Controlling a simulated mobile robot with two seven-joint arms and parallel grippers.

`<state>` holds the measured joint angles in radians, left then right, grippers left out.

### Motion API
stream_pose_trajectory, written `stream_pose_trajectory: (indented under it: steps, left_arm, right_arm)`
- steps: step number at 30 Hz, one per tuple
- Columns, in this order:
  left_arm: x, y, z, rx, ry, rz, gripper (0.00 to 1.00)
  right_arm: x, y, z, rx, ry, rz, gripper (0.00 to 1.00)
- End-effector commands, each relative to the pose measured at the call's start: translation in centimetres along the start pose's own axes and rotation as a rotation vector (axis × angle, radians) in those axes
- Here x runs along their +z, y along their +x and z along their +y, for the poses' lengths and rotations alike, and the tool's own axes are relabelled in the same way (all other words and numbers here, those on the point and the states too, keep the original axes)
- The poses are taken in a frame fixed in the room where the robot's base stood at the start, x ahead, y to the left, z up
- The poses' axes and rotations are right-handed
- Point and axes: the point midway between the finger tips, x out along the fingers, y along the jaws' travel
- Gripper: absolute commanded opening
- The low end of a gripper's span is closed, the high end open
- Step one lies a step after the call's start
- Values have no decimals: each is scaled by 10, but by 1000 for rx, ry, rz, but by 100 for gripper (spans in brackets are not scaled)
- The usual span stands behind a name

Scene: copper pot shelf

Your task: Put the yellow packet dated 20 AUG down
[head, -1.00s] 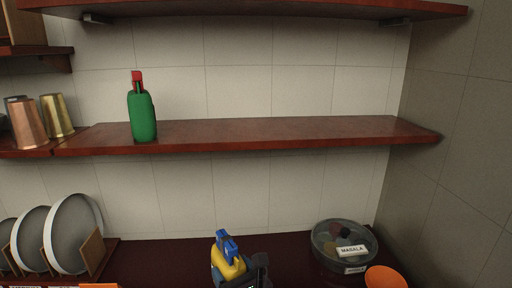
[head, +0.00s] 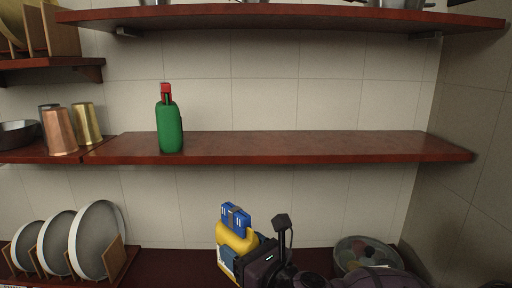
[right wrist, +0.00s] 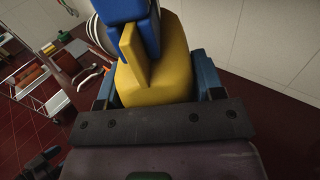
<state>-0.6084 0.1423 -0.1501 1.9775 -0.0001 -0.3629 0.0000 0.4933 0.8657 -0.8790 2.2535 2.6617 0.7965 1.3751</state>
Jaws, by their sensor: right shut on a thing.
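The yellow packet (head: 235,241) has a blue clip-like top and a pale label on its front; I cannot read a date on it. My right gripper (head: 245,262) is shut on it and holds it upright, low in the head view, below and in front of the middle shelf. In the right wrist view the packet (right wrist: 160,66) stands between the two fingers, its blue top away from the palm. My left gripper is not in view.
The middle shelf is bare right of the green packet. Copper and brass cups (head: 60,133) stand left of it. Plates in a wooden rack (head: 98,240) stand at lower left. A round spice container (head: 366,250) stands at lower right, partly behind my arm. Another shelf (head: 290,14) runs above.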

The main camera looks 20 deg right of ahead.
Motion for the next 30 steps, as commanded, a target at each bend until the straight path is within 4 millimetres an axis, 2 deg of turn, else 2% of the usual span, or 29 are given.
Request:
stream_pose_trajectory:
  steps: [1, 18, 24, 30]
  left_arm:
    - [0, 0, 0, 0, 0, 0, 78]
    - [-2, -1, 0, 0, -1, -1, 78]
    - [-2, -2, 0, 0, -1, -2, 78]
    - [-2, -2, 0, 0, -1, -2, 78]
  right_arm:
    - [10, 3, 4, 30, -8, -7, 24]
    - [77, 20, 41, 337, -8, 1, 24]
    - [104, 21, 45, 434, -8, 4, 24]
    - [139, 20, 40, 508, -11, 5, 24]
